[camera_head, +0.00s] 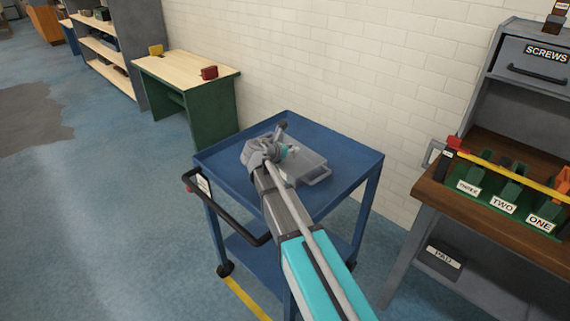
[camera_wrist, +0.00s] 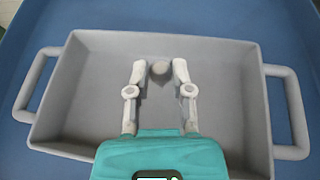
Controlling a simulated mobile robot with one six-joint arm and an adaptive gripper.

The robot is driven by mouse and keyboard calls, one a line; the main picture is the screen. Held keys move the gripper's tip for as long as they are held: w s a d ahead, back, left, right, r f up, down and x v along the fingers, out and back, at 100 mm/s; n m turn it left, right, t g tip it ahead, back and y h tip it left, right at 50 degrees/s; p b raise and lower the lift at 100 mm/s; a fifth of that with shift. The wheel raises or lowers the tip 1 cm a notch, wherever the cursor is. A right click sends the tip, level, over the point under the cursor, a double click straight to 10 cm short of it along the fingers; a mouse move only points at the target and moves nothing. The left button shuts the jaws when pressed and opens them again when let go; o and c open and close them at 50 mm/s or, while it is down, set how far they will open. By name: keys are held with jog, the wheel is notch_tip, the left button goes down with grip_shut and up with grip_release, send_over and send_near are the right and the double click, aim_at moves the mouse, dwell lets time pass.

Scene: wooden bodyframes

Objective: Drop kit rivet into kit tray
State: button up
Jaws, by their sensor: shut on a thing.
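The grey kit tray (camera_wrist: 85,95), a shallow rectangular box with a loop handle at each end, fills most of the wrist view. In the head view the tray (camera_head: 316,174) sits on top of a blue cart, partly hidden by my arm. My gripper (camera_wrist: 160,73) is over the inside of the tray. It is shut on the kit rivet (camera_wrist: 160,68), a small grey piece with a rounded end showing between the fingertips. The rivet appears above the tray floor, near its far wall; the exact height is hard to tell. The rivet cannot be made out in the head view.
The blue cart (camera_head: 225,161) has a black push handle (camera_head: 232,222) at left. A wooden bench (camera_head: 440,208) with labelled bins (camera_head: 503,197) and a SCREWS drawer stands right. A green-legged table (camera_head: 185,70) stands behind left. A brick wall is behind; floor at left is open.

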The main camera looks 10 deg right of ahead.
jog(key=o, duration=0.9)
